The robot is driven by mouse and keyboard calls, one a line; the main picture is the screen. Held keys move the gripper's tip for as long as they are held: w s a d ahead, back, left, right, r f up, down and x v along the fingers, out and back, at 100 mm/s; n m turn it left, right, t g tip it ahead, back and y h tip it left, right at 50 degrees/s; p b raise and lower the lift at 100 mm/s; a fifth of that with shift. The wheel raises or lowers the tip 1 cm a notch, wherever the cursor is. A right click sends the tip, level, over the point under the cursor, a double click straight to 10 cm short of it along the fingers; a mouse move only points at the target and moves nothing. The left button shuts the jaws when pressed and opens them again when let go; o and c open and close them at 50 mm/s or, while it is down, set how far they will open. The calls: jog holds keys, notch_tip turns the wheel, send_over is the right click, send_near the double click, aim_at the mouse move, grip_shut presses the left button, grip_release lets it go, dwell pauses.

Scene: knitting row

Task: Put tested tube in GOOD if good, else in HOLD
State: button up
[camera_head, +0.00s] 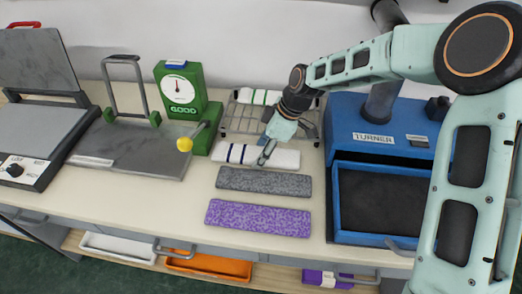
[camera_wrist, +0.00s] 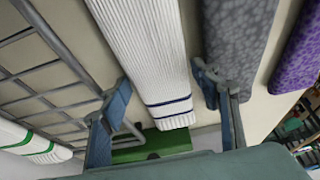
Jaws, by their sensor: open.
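A white knitted tube with dark blue stripes (camera_head: 255,155) lies flat on the bench, right of the tester. It runs between my open fingers in the wrist view (camera_wrist: 150,65). My gripper (camera_head: 266,157) is open and empty over its right part, one finger at each side. A green tester (camera_head: 181,92) carries a round dial and the word GOOD; its needle is too small to read surely. A grey tube (camera_head: 263,182) and a purple tube (camera_head: 258,218) lie in front. A white tube with green stripes (camera_head: 259,97) lies on the wire rack. No HOLD label is readable.
A white tray (camera_head: 118,249) and an orange tray (camera_head: 208,266) sit on the shelf below. A wire rack (camera_head: 240,118) stands behind the striped tube. The blue TURNER machine (camera_head: 375,135) stands right; a grey plate (camera_head: 130,150) and a press (camera_head: 45,125) stand left.

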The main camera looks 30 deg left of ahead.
jog(key=v, duration=1.1)
jog(key=shift+r, duration=0.55)
jog(key=shift+c, duration=0.3)
jog(key=p, duration=0.3)
send_over(258, 153)
notch_tip(258, 153, down, 5)
jog(key=shift+f, duration=0.2)
jog(key=shift+d+p+x, duration=0.15)
jog(key=shift+x, duration=1.35)
jog(key=shift+d+p+x, duration=0.15)
jog(key=shift+x, duration=1.4)
jog(key=shift+f, duration=0.1)
jog(key=shift+c, duration=0.3)
jog(key=c, duration=0.6)
